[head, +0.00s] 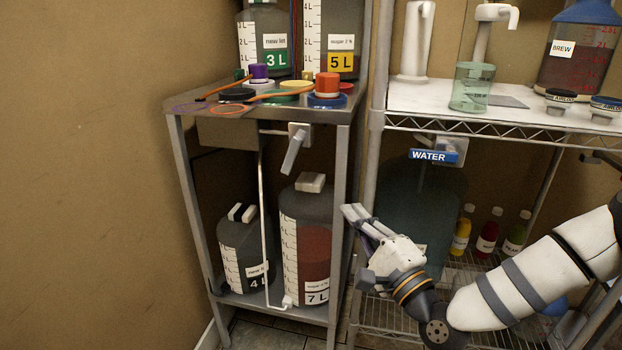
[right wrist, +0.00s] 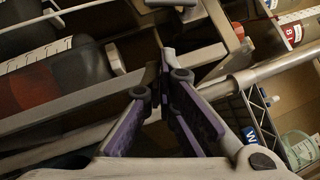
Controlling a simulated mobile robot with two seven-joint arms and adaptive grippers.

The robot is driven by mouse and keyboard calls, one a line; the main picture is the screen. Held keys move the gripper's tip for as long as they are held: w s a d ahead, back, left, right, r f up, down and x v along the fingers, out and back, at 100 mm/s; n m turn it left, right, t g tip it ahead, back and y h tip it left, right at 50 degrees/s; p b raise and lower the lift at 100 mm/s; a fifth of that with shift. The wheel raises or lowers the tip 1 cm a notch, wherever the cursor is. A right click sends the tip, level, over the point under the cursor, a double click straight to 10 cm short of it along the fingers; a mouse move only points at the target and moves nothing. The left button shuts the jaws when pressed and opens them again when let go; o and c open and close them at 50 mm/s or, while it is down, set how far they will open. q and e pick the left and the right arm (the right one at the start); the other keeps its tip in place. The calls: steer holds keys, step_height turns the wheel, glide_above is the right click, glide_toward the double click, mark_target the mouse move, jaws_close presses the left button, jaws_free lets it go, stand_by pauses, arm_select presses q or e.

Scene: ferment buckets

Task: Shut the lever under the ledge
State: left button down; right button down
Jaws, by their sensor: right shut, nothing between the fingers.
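A grey lever (head: 293,151) hangs from a white valve body (head: 299,132) under the front edge of the steel ledge (head: 260,112). It slants down and to the left. My right gripper (head: 350,210) is below and to the right of the lever, beside the stand's right front leg, and apart from the lever. Its purple-sided fingers are shut and empty, and they meet in the right wrist view (right wrist: 166,62). A small part that may be the lever (right wrist: 170,3) shows at the top edge there. My left gripper is not in view.
Bottles, caps and orange tools crowd the ledge top. A 7 L jug (head: 305,240) and a smaller jug (head: 243,250) stand on the lower shelf. A thin white tube (head: 264,215) runs down in front. The right rack has a WATER sign (head: 433,156) and a green beaker (head: 472,88).

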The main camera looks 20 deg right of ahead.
mark_target(292, 154)
steer(key=a+x, duration=0.2)
steer(key=x, duration=1)
steer(key=shift+a+r, duration=0.3)
steer(key=shift+a, duration=0.15)
